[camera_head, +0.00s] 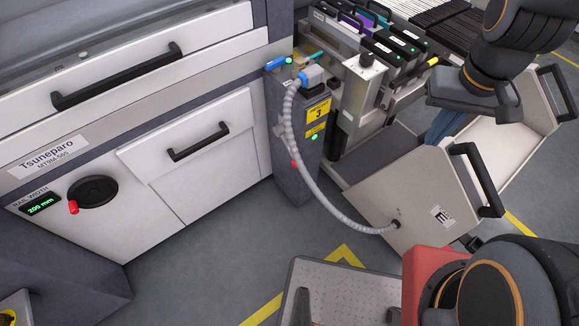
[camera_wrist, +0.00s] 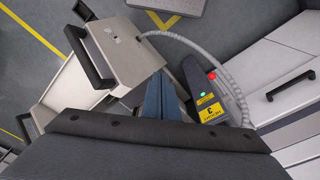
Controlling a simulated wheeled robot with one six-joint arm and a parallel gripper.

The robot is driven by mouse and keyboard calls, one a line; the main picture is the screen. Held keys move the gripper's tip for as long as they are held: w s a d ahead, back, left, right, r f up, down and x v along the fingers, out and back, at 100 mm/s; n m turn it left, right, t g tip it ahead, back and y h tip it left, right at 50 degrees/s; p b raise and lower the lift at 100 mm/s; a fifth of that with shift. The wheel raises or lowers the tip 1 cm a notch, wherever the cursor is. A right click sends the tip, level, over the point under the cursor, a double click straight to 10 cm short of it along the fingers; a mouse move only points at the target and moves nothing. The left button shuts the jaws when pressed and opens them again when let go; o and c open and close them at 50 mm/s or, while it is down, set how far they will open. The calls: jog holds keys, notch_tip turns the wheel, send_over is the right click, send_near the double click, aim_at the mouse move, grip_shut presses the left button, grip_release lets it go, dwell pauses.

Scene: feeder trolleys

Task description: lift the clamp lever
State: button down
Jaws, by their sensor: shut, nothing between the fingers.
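A dark lever with a yellow tip (camera_head: 432,62), which looks like the clamp lever, sticks out to the right from the trolley's feeder end in the head view. It slopes slightly up towards its tip. I cannot make it out in the wrist view. My gripper (camera_head: 447,128) is just below and right of the yellow tip, and I see no contact. In the wrist view its blue fingers (camera_wrist: 163,97) are together and empty, above the gap between the trolley and the grey post.
The grey post (camera_head: 300,185) bears a yellow sign, a red knob and green lights. A corrugated hose (camera_head: 333,213) runs from it to the trolley's pale panel (camera_head: 410,200), which has a black handle (camera_head: 477,178). Feeders (camera_head: 395,50) stand behind. A white machine (camera_head: 215,160) is at left.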

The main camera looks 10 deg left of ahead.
jog(key=w+a+f+n+t+h+b, duration=0.1)
jog(key=w+a+f+n+h+b, duration=0.1)
jog(key=a+f+n+b, duration=0.55)
jog(key=w+a+f+n+h+b, duration=0.25)
jog(key=a+f+b, duration=0.2)
jog(key=f, duration=0.65)
jog(key=w+a+f+n+t+h+b, duration=0.1)
jog(key=w+a+f+n+b, duration=0.2)
jog(key=a+f+n+b, duration=0.45)
jog(key=a+f+n+t+y+b, duration=0.3)
jog(key=a+f+n+t+b, duration=0.3)
jog(key=a+f, duration=1.1)
jog(key=a+n+b, duration=0.1)
jog(key=n+b, duration=0.1)
jog(key=b, duration=0.1)
jog(key=shift+s, duration=0.4)
jog(key=b+x, duration=0.1)
jog(key=x, duration=0.9)
jog(key=shift+w+d+r, duration=0.1)
jog(key=shift+d+r, duration=0.5)
jog(key=shift+r, duration=0.2)
jog(key=shift+w+d+r, duration=0.1)
jog(key=shift+d+r, duration=0.5)
jog(key=shift+r, duration=0.2)
